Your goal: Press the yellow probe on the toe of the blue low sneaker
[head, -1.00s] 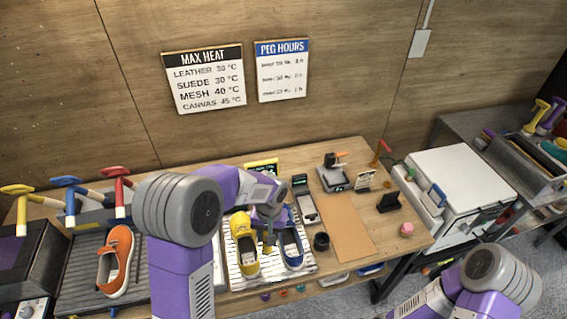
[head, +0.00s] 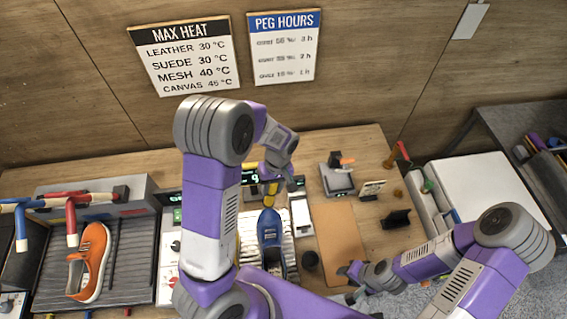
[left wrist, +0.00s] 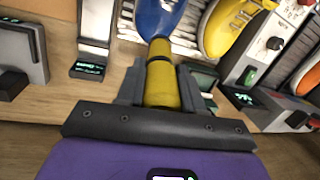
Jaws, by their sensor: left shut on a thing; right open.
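The blue low sneaker (head: 270,242) lies on a white slatted rack with its toe toward the back wall; its toe also shows in the left wrist view (left wrist: 158,18). My left gripper (head: 273,182) is shut on the yellow probe (head: 270,198), just beyond the toe. In the left wrist view the probe (left wrist: 160,82), with a dark band, sits between the fingers and its far end is at the toe. I cannot tell whether they touch. My right gripper (head: 354,280) is open and empty near the table's front right.
A yellow sneaker (left wrist: 228,28) lies beside the blue one, mostly hidden by my left arm in the head view. An orange sneaker (head: 92,262) lies on a dark ribbed tray at left. The brown mat (head: 342,238) is bare.

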